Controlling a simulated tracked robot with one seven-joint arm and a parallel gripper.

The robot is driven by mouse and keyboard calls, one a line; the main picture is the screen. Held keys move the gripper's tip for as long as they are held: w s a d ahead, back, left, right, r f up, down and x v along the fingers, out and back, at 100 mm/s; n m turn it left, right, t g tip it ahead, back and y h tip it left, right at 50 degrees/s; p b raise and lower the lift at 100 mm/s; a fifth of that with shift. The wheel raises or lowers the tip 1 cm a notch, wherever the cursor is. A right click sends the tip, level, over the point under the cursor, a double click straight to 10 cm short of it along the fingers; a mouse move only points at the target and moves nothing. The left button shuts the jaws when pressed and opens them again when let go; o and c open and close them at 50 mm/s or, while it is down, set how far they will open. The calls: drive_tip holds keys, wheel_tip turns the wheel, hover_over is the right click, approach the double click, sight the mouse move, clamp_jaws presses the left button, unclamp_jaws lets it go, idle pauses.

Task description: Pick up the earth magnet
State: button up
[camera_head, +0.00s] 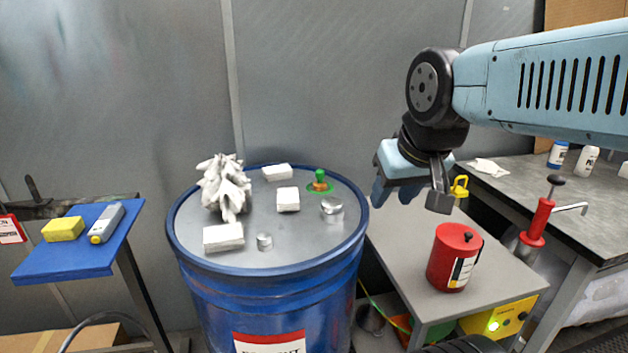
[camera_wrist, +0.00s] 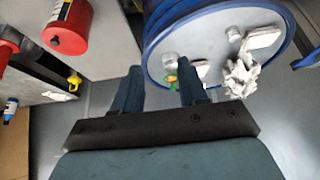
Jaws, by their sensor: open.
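A small piece with a green knob and copper-coloured body (camera_head: 319,180) stands on a green ring near the back right of the blue drum's lid (camera_head: 275,225). It looks like the earth magnet, though no label confirms this. In the wrist view it shows as a small green and orange spot (camera_wrist: 172,78), partly hidden near the right finger. My gripper (camera_head: 394,192) is open and empty, in the air to the right of the drum, apart from the piece. In the wrist view the two fingers (camera_wrist: 160,66) stand apart.
The lid also holds a crumpled white cloth (camera_head: 225,187), several white blocks (camera_head: 223,237) and two silver cylinders (camera_head: 332,207). A blue tray (camera_head: 75,250) is at left.

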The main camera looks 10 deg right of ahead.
drive_tip(key=shift+o, duration=1.4)
drive_tip(key=shift+w+a, duration=0.2)
drive_tip(key=shift+w, duration=0.05)
drive_tip(key=shift+o, duration=0.5)
drive_tip(key=w+a+t+y, duration=0.2)
drive_tip(key=w+a, duration=0.3)
drive_tip(key=w, duration=0.7)
drive_tip(key=shift+w+f+t, duration=0.15)
drive_tip(key=shift+w+t, duration=0.1)
drive_tip(key=shift+t, duration=0.05)
drive_tip(key=m+t+h, duration=0.2)
drive_tip(key=m+t, duration=0.1)
drive_tip(key=t, duration=0.1)
approach(319, 173)
drive_tip(key=s+a+r, duration=0.6)
drive_tip(key=w+d+f+h, duration=0.1)
drive_tip(key=w+f, duration=0.2)
drive_tip(key=w, duration=0.1)
drive_tip(key=w+d+f+m+h, duration=0.1)
drive_tip(key=w+d+f+h, duration=0.1)
drive_tip(key=w+f, duration=0.1)
drive_tip(key=w+d+f+h, duration=0.2)
drive_tip(key=w+f, duration=0.1)
drive_tip(key=w, duration=0.1)
drive_tip(key=shift+w, duration=0.35)
drive_tip(key=shift+x, duration=2.65)
